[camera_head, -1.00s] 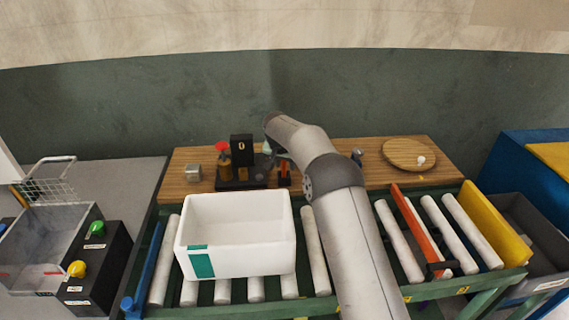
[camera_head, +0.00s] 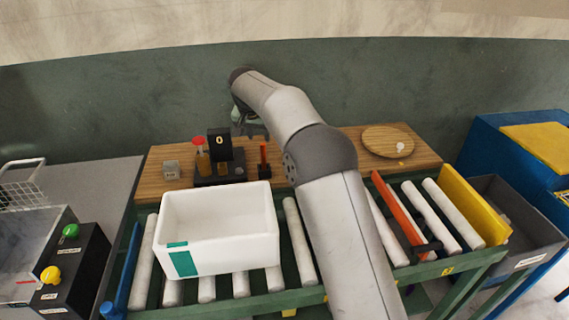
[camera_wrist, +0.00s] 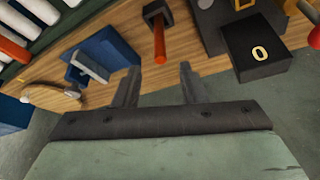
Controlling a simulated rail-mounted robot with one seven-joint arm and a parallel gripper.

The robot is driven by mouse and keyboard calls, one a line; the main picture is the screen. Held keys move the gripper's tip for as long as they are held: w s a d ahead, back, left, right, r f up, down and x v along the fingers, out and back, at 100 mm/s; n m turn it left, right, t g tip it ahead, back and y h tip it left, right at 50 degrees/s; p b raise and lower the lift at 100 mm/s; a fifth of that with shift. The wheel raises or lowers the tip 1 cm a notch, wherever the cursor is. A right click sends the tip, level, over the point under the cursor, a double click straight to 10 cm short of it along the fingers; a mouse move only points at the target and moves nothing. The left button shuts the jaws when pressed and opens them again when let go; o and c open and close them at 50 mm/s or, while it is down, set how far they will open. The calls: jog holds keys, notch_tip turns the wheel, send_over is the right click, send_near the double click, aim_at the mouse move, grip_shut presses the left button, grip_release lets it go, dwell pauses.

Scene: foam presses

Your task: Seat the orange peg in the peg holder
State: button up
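The orange peg (camera_head: 263,154) stands upright in a small black block (camera_head: 265,173), which looks like the peg holder, on the wooden board. In the wrist view the peg (camera_wrist: 159,42) points toward the camera from the black block (camera_wrist: 157,12). How deep it sits cannot be told. My gripper (camera_wrist: 158,82) is open, with nothing between its fingers. It is above the peg and apart from it. In the head view my gripper (camera_head: 248,128) is partly hidden by my wrist.
A black box marked 0 (camera_head: 219,143) and a red-topped part (camera_head: 198,142) stand left of the peg. A white bin (camera_head: 220,250) sits on rollers in front. The wrist view shows a blue block (camera_wrist: 118,48) beside the peg. A wooden disc (camera_head: 380,141) lies at right.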

jog(key=s+d+r+n+g, duration=0.1)
jog(key=s+d+r, duration=0.1)
jog(key=s+d, duration=0.8)
jog(key=s+d+r+n+g, duration=0.1)
jog(key=s+d+r, duration=0.1)
jog(key=s+d, duration=0.8)
jog(key=s+d+f, duration=0.1)
jog(key=s+f, duration=0.3)
jog(key=s, duration=0.9)
jog(key=s+d+f+g+y, duration=0.1)
jog(key=s+f, duration=0.2)
jog(key=s, duration=1.1)
jog(key=shift+d+f+g, duration=0.3)
jog(key=shift+d+f, duration=0.05)
jog(key=shift+f, duration=0.05)
jog(key=shift+w, duration=0.1)
